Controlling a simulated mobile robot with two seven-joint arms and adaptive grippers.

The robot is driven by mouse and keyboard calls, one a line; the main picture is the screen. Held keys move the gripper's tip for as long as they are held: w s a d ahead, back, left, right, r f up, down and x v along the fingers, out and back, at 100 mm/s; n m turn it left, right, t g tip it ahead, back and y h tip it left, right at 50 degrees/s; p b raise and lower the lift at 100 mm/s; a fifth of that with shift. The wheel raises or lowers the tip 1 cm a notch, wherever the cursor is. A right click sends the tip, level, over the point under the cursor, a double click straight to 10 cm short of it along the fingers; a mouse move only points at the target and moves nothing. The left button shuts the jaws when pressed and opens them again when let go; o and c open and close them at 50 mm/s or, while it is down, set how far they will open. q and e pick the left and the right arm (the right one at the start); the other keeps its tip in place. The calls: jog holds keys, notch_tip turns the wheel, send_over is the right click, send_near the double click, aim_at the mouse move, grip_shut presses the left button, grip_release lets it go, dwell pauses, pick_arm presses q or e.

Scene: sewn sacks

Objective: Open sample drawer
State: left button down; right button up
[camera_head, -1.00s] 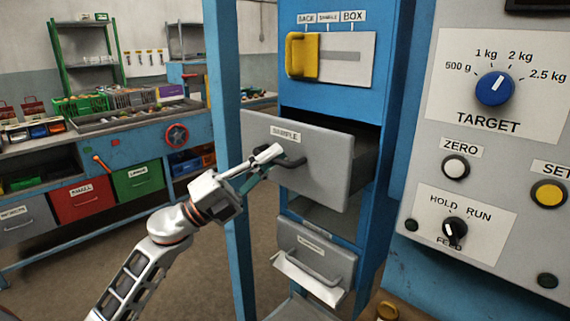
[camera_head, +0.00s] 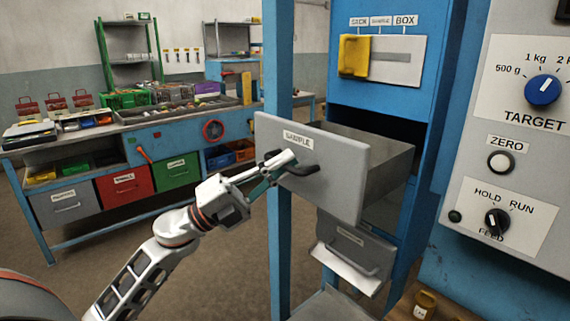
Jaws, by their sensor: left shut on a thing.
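The sample drawer (camera_head: 345,190) has a grey front with a SAMPLE label and a dark bar handle (camera_head: 302,172). It stands well out of the blue cabinet (camera_head: 385,100), and its grey side wall and open top show. My left gripper (camera_head: 284,168) is at the drawer's front, shut on the dark handle. The fingers partly cover the handle's left end. The inside floor of the drawer is hidden by its front. My right gripper is not in view.
A lower grey drawer front (camera_head: 350,255) tilts out beneath the sample drawer. A blue post (camera_head: 278,90) stands behind the drawer's left side. A control panel (camera_head: 520,130) is at the right. A workbench (camera_head: 100,140) stands at the far left, with open floor before it.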

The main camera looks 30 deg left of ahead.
pick_arm(q)
jog(key=c, duration=2.4)
grip_release()
jog(key=shift+f, duration=0.1)
jog(key=v, duration=1.2)
